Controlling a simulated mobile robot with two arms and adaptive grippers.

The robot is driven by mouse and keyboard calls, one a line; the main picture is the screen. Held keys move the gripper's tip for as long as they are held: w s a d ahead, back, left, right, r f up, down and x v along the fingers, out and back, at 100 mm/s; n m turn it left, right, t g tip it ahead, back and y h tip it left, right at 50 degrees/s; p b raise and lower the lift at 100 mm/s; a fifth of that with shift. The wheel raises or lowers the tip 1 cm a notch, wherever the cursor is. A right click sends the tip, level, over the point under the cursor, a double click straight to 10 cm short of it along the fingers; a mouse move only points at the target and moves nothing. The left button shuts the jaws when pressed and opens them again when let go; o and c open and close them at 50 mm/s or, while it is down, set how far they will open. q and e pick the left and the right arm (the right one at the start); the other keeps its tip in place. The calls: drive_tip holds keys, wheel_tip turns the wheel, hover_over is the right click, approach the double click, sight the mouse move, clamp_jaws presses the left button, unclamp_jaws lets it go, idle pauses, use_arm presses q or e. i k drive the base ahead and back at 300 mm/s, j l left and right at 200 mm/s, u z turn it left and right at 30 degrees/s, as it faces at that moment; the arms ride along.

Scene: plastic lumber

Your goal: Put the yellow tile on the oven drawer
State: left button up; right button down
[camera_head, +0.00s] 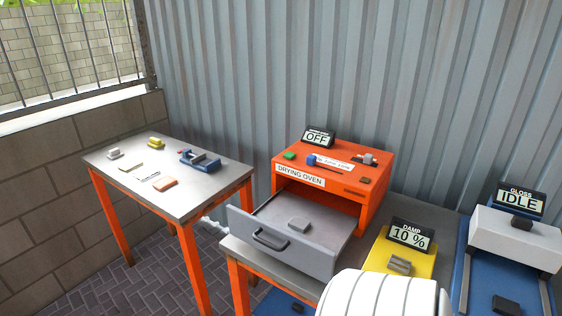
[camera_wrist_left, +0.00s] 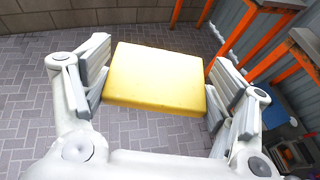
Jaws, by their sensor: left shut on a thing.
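In the left wrist view my left gripper (camera_wrist_left: 157,92) is shut on the yellow tile (camera_wrist_left: 155,75), a flat yellow slab held between its two fingers. Paved floor shows below the tile. The orange drying oven (camera_head: 335,190) stands on a bench in the head view, and its display reads OFF. The grey oven drawer (camera_head: 325,215) is pulled out toward the front left. My left gripper and the held tile do not show in the head view. My right gripper is in neither view.
A side table (camera_head: 215,180) at left carries a white block (camera_head: 114,153), a yellow block (camera_head: 156,141), a blue clamp-like device (camera_head: 199,159) and an orange piece (camera_head: 164,184). Right of the oven are a yellow damp meter (camera_head: 378,255) and a gloss device (camera_head: 515,235).

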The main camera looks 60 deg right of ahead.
sight(300, 222)
drive_tip(key=i+z, duration=0.25)
drive_tip(key=i, duration=0.4)
drive_tip(key=i+j+z, duration=0.2)
drive_tip(key=i, duration=0.5)
drive_tip(key=i+l+z, duration=0.15)
drive_tip(key=z, duration=0.25)
drive_tip(key=i+z, duration=0.75)
drive_tip(key=i+j+z, duration=0.15)
drive_tip(key=z, duration=0.6)
drive_tip(key=i+z, duration=0.15)
drive_tip(key=z, duration=0.25)
drive_tip(key=j+z, duration=0.1)
drive_tip(key=z, duration=0.25)
drive_tip(key=i+z, duration=0.1)
drive_tip(key=z, duration=1.75)
